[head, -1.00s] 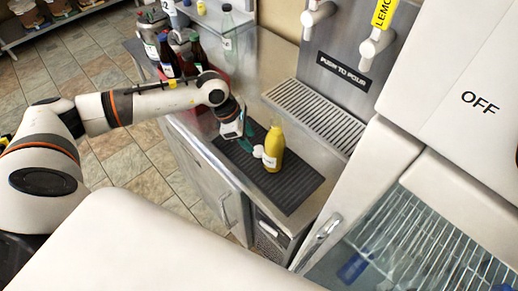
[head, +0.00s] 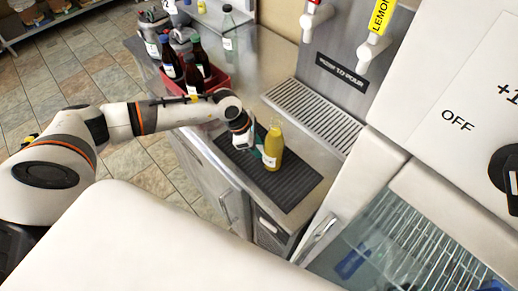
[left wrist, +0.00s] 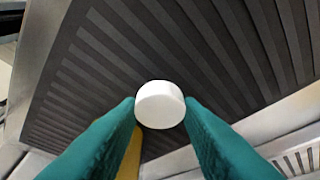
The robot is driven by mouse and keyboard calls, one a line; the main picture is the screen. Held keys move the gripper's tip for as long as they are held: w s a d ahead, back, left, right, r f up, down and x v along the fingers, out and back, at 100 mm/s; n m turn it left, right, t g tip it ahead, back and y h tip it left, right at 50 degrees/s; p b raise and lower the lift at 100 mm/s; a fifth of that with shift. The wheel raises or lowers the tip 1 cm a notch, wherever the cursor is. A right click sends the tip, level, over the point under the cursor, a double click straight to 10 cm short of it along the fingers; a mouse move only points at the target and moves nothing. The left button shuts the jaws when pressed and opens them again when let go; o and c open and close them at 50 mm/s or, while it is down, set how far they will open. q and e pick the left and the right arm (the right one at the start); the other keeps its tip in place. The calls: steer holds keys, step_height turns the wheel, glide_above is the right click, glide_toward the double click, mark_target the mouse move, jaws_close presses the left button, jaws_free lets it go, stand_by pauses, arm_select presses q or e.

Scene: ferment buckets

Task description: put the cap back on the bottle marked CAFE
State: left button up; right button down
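A yellow bottle (head: 273,149) stands upright on the dark ribbed mat, with no cap seen on its neck. Its pale label is too small to read, so I cannot tell whether it says CAFE. In the left wrist view a white round cap (left wrist: 160,105) sits between the teal fingertips of my left gripper (left wrist: 160,103), which touch it on both sides. A strip of yellow (left wrist: 130,155) shows beside the left finger. In the head view my left gripper (head: 252,150) is low over the mat, just left of the bottle, and the cap is hidden. My right gripper is not in view.
The ribbed mat (head: 292,193) lies on a steel counter in front of a drip grate (head: 318,112). A red crate (head: 219,84) with several dark bottles stands behind my left arm. A clear bottle (head: 229,40) stands farther back. The mat's front part is clear.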

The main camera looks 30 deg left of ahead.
arm_select(q)
steer(key=shift+c, duration=1.1)
steer(key=shift+r, duration=0.5)
step_height(320, 180, up, 17)
steer(key=b, duration=0.5)
